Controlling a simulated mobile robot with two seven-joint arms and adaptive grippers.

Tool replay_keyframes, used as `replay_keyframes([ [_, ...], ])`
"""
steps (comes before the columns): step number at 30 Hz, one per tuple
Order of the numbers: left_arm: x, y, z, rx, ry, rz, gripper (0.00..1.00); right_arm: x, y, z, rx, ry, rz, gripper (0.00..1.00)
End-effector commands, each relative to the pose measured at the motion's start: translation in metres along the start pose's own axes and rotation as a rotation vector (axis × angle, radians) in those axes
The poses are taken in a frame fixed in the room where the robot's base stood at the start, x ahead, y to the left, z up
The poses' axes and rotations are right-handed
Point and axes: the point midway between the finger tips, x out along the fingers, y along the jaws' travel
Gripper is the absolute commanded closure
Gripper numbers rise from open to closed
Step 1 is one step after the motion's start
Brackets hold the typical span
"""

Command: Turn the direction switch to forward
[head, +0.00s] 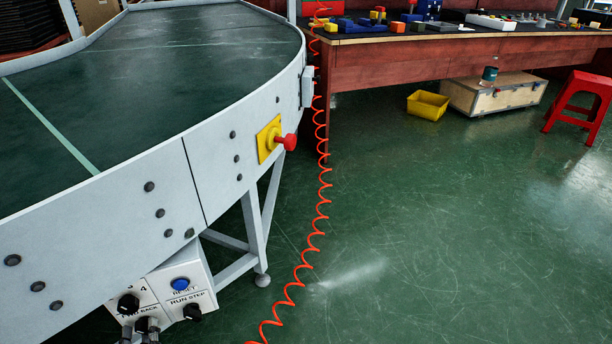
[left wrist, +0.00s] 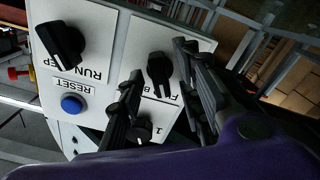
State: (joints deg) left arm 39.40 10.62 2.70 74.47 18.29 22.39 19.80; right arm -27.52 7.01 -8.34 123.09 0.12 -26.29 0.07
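The control box (head: 158,283) is at the lower left of the head view, under the conveyor, and its white panel fills much of the left wrist view. The direction switch (left wrist: 160,70) is a black knob beside a partly covered label; in the head view the label reads "BACK". Its setting is hard to tell. My left gripper (left wrist: 160,62) is open, with one dark finger on each side of this knob. Small gaps show between knob and fingers. In the head view only its fingertips (head: 140,334) show at the bottom edge. My right gripper is out of view.
The panel also has a blue RESET button (left wrist: 72,104), a RUN/STEP knob (left wrist: 61,44) and a numbered knob (left wrist: 143,136) close to one finger. The conveyor's side wall (head: 100,215) overhangs the box. A red emergency button (head: 289,142) and coiled orange cable (head: 322,205) are to the right.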

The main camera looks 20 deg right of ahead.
Motion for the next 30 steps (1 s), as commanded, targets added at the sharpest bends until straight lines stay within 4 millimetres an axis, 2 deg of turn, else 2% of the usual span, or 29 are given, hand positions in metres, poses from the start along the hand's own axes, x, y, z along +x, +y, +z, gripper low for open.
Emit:
replay_keyframes([
  [5,-0.023,-0.001,0.001,0.000,-0.003,-0.002,0.67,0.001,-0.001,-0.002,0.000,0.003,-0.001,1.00],
  [12,-0.075,-0.001,0.001,0.000,-0.003,-0.003,0.67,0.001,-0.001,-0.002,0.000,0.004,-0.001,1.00],
  [18,-0.107,-0.001,0.001,-0.001,-0.002,-0.002,0.67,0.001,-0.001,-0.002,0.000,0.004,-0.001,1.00],
  [24,-0.119,0.000,0.000,-0.001,-0.001,-0.001,0.67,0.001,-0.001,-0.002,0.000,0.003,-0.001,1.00],
  [30,-0.119,0.000,0.001,-0.001,-0.001,-0.001,0.67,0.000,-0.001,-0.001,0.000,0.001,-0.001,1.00],
])
